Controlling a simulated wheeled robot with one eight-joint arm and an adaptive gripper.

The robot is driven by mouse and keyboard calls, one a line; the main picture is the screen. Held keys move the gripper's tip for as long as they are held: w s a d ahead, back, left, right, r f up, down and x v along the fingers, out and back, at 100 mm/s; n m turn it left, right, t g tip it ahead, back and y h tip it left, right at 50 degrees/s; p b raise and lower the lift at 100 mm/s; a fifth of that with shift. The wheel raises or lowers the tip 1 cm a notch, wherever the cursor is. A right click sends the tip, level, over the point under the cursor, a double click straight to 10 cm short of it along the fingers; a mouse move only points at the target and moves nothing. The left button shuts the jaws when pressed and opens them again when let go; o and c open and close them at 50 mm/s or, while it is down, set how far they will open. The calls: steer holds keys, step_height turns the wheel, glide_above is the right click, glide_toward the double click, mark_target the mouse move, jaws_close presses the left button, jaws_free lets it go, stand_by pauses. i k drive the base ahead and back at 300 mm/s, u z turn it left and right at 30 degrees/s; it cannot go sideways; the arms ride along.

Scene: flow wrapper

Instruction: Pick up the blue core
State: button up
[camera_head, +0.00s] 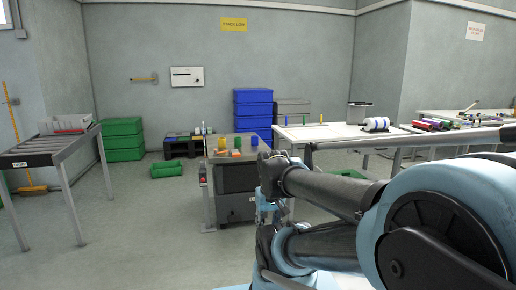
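A small blue piece (254,141), which looks like the blue core, stands upright at the right end of the top of a grey machine stand (221,159). It is small in the head view, so its exact shape is hard to tell. A green piece (237,142) and an orange block (222,143) stand to its left. My arm reaches in from the right, and its folded links end just below and right of the blue piece, nearer the camera. No gripper fingers can be made out.
A white table (340,131) with pegs and a white-blue roll (376,124) stands behind my arm. Blue crates (253,108) and green crates (123,139) are at the back. A roller table (45,149) is at left. Floor between it and the machine is mostly clear.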

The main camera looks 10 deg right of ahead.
mark_target(254, 139)
steer(key=k, duration=0.55)
steer(key=z, duration=0.45)
steer(key=i, duration=0.95)
steer(key=z, duration=0.3)
steer(key=i, duration=1.25)
steer(key=u, duration=0.2)
